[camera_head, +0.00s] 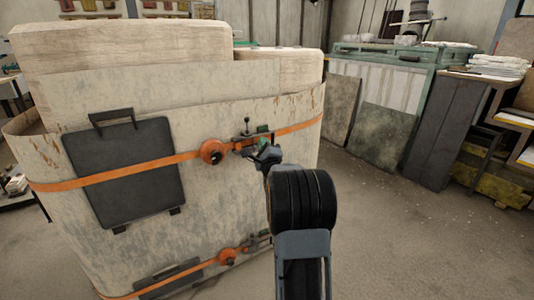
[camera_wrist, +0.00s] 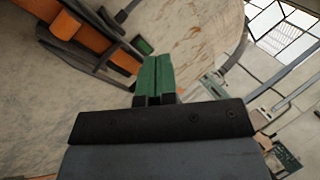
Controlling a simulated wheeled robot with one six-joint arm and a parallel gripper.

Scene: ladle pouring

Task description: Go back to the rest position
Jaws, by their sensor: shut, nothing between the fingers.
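My gripper (camera_head: 265,140) is in the middle of the head view, in front of a large worn pale container (camera_head: 225,180). In the wrist view its green fingers (camera_wrist: 154,78) are together with nothing between them. The fingertips are close to the container's side, near a clamp (camera_head: 246,144) on the upper orange strap (camera_head: 140,171). Whether they touch it I cannot tell. The clamp shows dark and partly orange at the upper left of the wrist view (camera_wrist: 90,40). My arm hides part of the floor and of the container's right side.
A dark panel with a handle (camera_head: 125,172) is on the container's front. A lower orange strap and clamp (camera_head: 228,257) run near its base. At the right stand a green-framed cabinet (camera_head: 385,65) and dark boards (camera_head: 440,130). The floor (camera_head: 400,235) at right is open.

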